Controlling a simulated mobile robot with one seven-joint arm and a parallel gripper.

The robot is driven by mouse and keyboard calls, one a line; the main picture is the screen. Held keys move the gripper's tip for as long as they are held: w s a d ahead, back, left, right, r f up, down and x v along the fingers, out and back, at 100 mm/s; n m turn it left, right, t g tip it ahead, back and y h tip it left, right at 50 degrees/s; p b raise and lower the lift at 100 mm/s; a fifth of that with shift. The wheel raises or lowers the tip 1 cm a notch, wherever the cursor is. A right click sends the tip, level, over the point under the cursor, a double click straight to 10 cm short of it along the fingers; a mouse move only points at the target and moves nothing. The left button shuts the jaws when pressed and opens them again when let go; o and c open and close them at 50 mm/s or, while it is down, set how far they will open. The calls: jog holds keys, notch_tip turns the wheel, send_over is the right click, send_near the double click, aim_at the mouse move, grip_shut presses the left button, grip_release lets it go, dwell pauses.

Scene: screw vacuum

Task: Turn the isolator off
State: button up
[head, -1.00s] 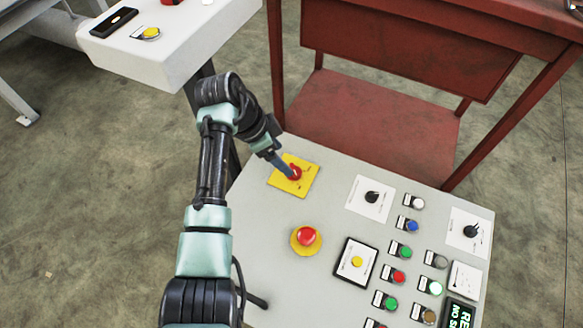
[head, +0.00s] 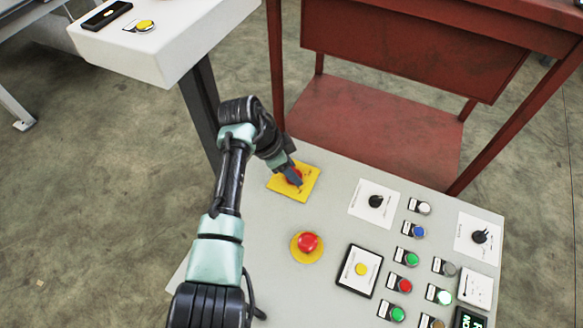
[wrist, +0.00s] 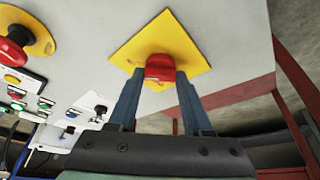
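The isolator is a red rotary knob (wrist: 160,68) on a square yellow plate (head: 309,184), near the far left corner of the grey control panel. The plate also shows in the wrist view (wrist: 188,45). My gripper (head: 294,178) reaches down to the knob from the upper left and hides part of it in the head view. In the wrist view its two blue fingers (wrist: 160,76) lie along both sides of the knob, with no clear gap, so it looks shut on it. The knob's markings are too small to read.
A red mushroom button (head: 307,242) on a round yellow base stands nearer on the panel. Black selector switches (head: 376,201) and several coloured buttons fill the right side. A red metal table (head: 380,130) stands behind, and a white box (head: 165,45) is at the upper left.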

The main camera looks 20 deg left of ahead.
grip_shut()
jog(key=shift+r+n+p, duration=0.15)
jog(key=shift+n+p, duration=0.15)
jog(key=shift+p, duration=0.3)
jog(key=n+p, duration=0.1)
jog(key=p, duration=0.2)
jog(key=shift+d+r+n+t+y, duration=0.1)
jog(key=shift+r+n+t+y, duration=0.1)
jog(key=shift+n+t+y, duration=0.15)
jog(key=n+p, duration=0.2)
jog(key=n+y+p, duration=0.1)
jog(key=n+p, duration=0.1)
jog(key=p, duration=0.1)
jog(key=shift+s+d+f+n+t+y, duration=0.1)
jog(key=shift+d+n+t+y, duration=0.05)
jog(key=shift+n+t+y, duration=0.1)
jog(key=n+y+p, duration=0.1)
jog(key=n, duration=0.1)
jog(key=n+y+p, duration=0.1)
jog(key=n+p, duration=0.1)
jog(key=n, duration=0.1)
jog(key=shift+d+f, duration=0.1)
jog(key=shift+f, duration=0.05)
jog(key=n+y, duration=0.1)
jog(key=n, duration=0.2)
jog(key=n+g+y, duration=0.1)
jog(key=n, duration=0.2)
jog(key=shift+d+f, duration=0.1)
